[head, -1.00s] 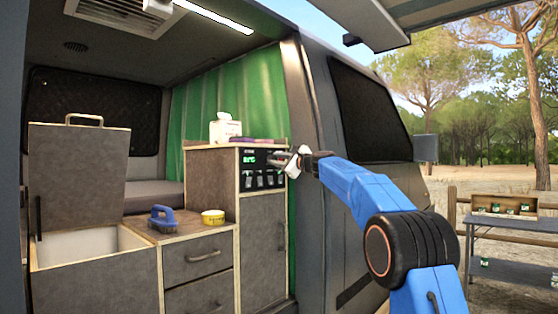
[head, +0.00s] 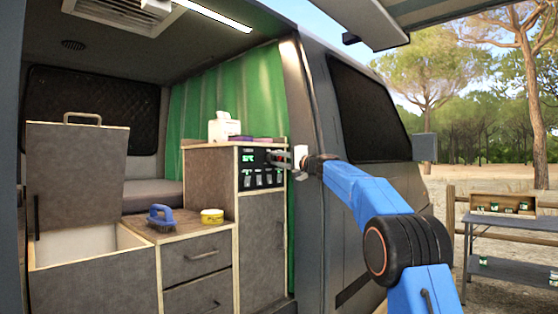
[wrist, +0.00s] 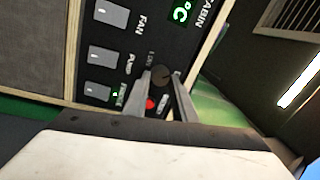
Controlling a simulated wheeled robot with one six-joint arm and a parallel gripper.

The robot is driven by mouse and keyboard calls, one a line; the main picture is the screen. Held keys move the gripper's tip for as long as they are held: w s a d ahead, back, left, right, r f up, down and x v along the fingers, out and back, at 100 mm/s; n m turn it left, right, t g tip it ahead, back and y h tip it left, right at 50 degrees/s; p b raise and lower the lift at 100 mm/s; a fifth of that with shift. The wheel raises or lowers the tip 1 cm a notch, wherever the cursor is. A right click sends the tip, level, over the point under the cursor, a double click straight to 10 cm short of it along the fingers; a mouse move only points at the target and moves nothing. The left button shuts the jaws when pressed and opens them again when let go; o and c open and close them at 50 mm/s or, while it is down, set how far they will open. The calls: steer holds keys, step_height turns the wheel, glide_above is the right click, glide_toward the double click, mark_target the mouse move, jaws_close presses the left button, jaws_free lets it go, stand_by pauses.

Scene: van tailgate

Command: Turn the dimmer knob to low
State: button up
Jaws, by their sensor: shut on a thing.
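The black control panel (head: 261,158) is on the upper front of the tall cabinet in the van. It has a green display and a row of switches. In the wrist view the round dark dimmer knob (wrist: 161,76) sits on the panel between the two fingertips of my gripper (wrist: 161,92). My gripper is shut on the knob. In the head view my gripper (head: 285,158) reaches the panel's right side from the right, and the knob is hard to make out there. The wrist view also shows a small red dot on the panel just below the knob.
Labelled rocker switches (wrist: 103,55) for fan and pump lie left of the knob. A tissue box (head: 223,127) stands on the cabinet. A blue brush (head: 161,217) and yellow tin (head: 212,216) sit on the lower counter. The open van side (head: 305,190) is close to my arm.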

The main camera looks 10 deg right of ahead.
steer(key=n+g, duration=0.1)
steer(key=n, duration=0.4)
steer(key=shift+d+r+y, duration=0.1)
steer(key=shift+r+y, duration=0.05)
steer(key=shift+y, duration=0.25)
steer(key=n, duration=0.4)
steer(key=shift+g, duration=0.3)
steer(key=n, duration=0.4)
steer(key=shift+n+g, duration=0.6)
steer(key=shift+n, duration=1.5)
steer(key=shift+c, duration=0.2)
steer(key=o, duration=1.1)
steer(key=shift+w, duration=0.1)
steer(key=shift+d, duration=0.1)
